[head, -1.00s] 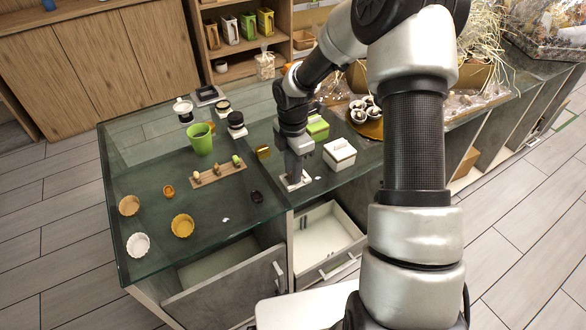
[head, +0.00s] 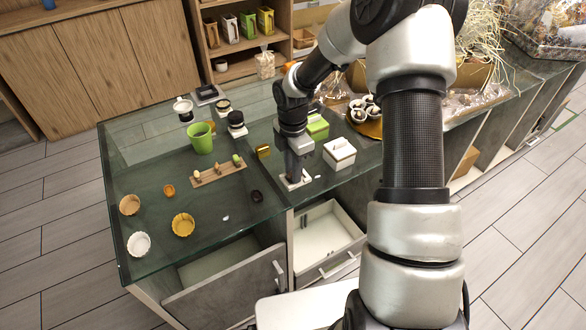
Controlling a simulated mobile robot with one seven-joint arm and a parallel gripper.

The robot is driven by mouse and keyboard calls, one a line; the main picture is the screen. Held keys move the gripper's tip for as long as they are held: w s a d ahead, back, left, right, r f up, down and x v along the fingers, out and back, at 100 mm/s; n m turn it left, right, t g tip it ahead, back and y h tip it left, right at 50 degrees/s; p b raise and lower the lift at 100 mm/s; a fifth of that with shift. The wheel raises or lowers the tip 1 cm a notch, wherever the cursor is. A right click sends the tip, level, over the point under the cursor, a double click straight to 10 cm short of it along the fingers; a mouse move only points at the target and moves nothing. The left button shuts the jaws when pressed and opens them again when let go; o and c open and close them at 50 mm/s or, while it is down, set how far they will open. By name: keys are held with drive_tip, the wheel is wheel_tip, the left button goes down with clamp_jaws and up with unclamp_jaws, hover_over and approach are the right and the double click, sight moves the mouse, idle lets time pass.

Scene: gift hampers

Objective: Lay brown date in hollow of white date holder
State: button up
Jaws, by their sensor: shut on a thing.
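My gripper (head: 295,179) points straight down at the front of the glass counter, just left of a white lidded box. A flat white piece (head: 306,180), which looks like the white date holder, lies on the glass right under the fingertips. The fingers cover most of it, so its hollow is hidden. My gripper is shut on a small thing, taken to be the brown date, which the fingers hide. I cannot tell whether the date touches the holder.
The white lidded box (head: 339,152) stands close on the right, a green box (head: 317,127) behind. A wooden board (head: 207,178) with small pieces, a dark oval item (head: 257,196) and a green cup (head: 200,138) are to the left. An open drawer (head: 327,236) is below.

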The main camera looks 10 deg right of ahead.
idle(0.4)
drive_tip(key=o, duration=0.9)
drive_tip(key=shift+c, duration=0.2)
drive_tip(key=shift+r, duration=0.2)
wheel_tip(320, 180, up, 17)
drive_tip(key=p, duration=0.2)
drive_tip(key=shift+r+p, duration=0.15)
drive_tip(key=shift+p, duration=0.15)
